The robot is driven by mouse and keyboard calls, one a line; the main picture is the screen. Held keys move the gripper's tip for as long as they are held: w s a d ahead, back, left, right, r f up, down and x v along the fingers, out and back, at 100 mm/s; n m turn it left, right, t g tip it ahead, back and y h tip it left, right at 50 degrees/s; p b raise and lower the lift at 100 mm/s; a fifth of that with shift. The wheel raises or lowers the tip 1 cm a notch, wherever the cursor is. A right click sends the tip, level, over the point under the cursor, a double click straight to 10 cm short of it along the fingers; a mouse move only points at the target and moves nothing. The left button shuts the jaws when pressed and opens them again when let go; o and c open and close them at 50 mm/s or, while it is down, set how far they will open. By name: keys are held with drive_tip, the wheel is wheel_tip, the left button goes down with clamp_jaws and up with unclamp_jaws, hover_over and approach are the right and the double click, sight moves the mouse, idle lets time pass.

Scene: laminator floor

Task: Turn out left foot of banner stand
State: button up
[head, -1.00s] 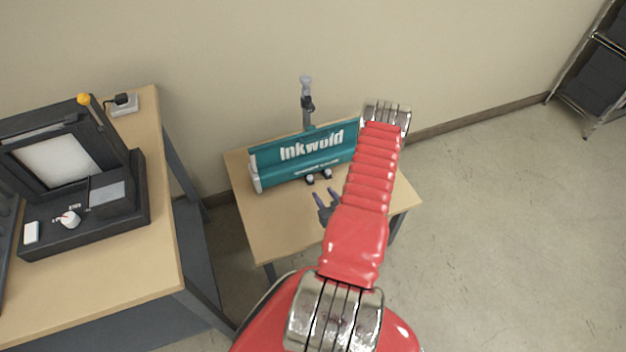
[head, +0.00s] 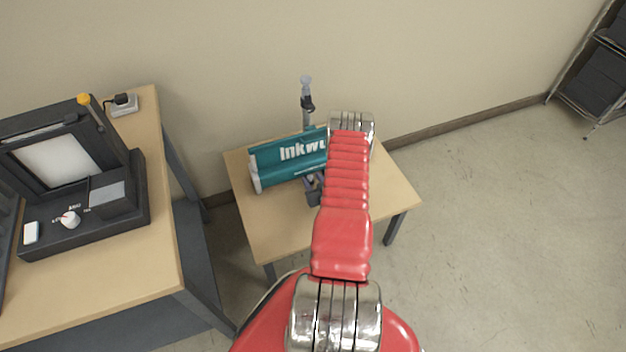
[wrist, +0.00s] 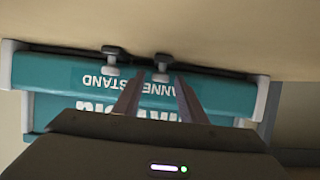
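The teal banner stand (head: 285,168) lies along the small table, its right part hidden behind my arm in the head view. The wrist view shows its base (wrist: 50,72) upside down, with two small dark-and-pale feet along the edge: one on the picture's left (wrist: 112,60) and one on its right (wrist: 162,66). Both feet look folded close to the base. My gripper (wrist: 158,80) is open, and the right-hand foot in that picture appears between its fingertips; contact is unclear. In the head view my gripper (head: 314,184) is at the stand's front edge, covering the feet.
The small wooden table (head: 285,230) has free room in front of the stand. A grey-topped post (head: 306,95) rises behind it. A bench (head: 150,250) with a black press (head: 125,205) stands left. A dark shelf (head: 595,80) is far right.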

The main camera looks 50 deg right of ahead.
drive_tip(key=shift+c, duration=0.5)
clamp_jaws()
drive_tip(key=shift+s+d, duration=0.1)
drive_tip(key=shift+d, duration=0.2)
drive_tip(key=shift+a, duration=0.1)
